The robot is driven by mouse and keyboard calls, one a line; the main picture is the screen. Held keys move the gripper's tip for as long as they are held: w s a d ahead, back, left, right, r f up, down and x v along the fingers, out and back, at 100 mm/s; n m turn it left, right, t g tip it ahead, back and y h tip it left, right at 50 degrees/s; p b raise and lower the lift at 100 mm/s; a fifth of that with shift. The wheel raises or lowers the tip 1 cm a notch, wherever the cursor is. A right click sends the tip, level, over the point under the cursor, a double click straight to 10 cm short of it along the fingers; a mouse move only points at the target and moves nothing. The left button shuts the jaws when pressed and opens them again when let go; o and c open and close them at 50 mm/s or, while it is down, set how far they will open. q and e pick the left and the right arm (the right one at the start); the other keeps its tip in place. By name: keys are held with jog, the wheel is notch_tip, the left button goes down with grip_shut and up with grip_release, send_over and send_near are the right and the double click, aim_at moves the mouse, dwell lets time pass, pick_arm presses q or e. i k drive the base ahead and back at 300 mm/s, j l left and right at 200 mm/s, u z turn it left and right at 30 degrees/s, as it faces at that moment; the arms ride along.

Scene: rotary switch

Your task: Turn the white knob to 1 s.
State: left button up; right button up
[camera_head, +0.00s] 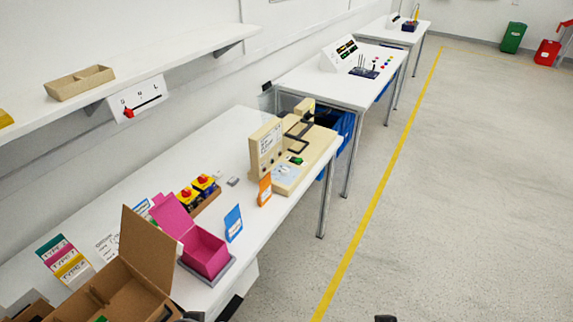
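I cannot clearly make out a white knob. A beige machine (312,146) stands at the far end of the near table. Its upright panel (267,147) has a white printed face with small marks too small to read. At the bottom edge, a small dark piece (385,318), probably the tip of my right gripper, shows over the floor. Another dark piece (190,317), perhaps of my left gripper, shows by the cardboard box. Both are far from the machine, and their fingers cannot be made out.
The near white table (228,145) holds an open cardboard box (150,250), a pink box (203,252), red-and-yellow switches (197,188), a blue card (233,223) and an orange card (264,190). A wall shelf (150,62) overhangs at left. The floor (460,200) at right is clear.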

aim_at(285, 172)
jog(key=i+l+u, duration=0.15)
jog(key=i+u, duration=0.2)
jog(key=i+l+u, duration=0.25)
jog(key=u, duration=0.15)
